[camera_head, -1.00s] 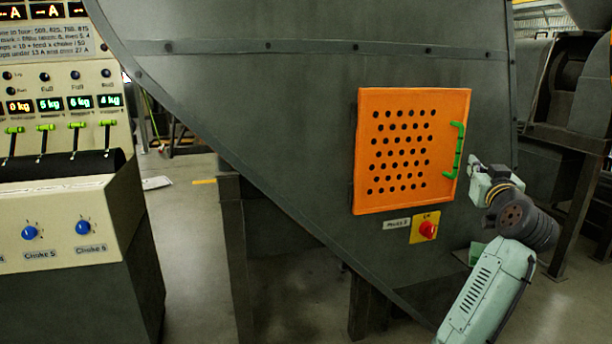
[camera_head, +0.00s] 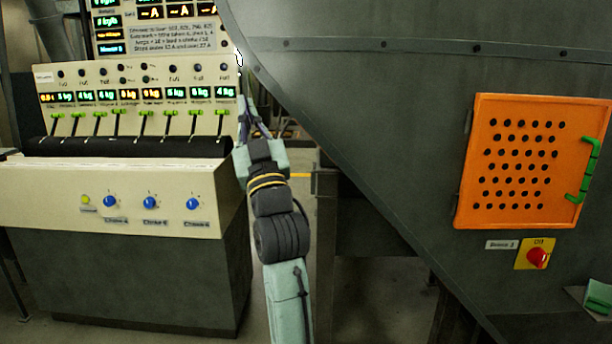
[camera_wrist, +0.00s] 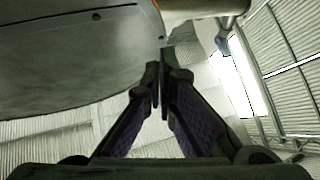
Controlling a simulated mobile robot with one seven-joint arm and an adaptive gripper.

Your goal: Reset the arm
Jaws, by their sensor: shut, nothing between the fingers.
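My arm is raised in the middle of the head view, and my gripper (camera_head: 243,100) points upward between the control desk and the big grey hopper. In the wrist view my gripper (camera_wrist: 159,75) has its two dark fingers together at the tips with nothing between them. The wrist view looks up toward the roof, with a large grey metal body (camera_wrist: 70,65) at the upper left. My gripper touches nothing that I can make out.
The control desk (camera_head: 110,195) with levers and blue knobs stands at the left. The hopper (camera_head: 390,110) fills the right, with an orange perforated door (camera_head: 480,205), its green handle (camera_head: 589,170) and a red switch (camera_head: 537,257). Some floor shows between them.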

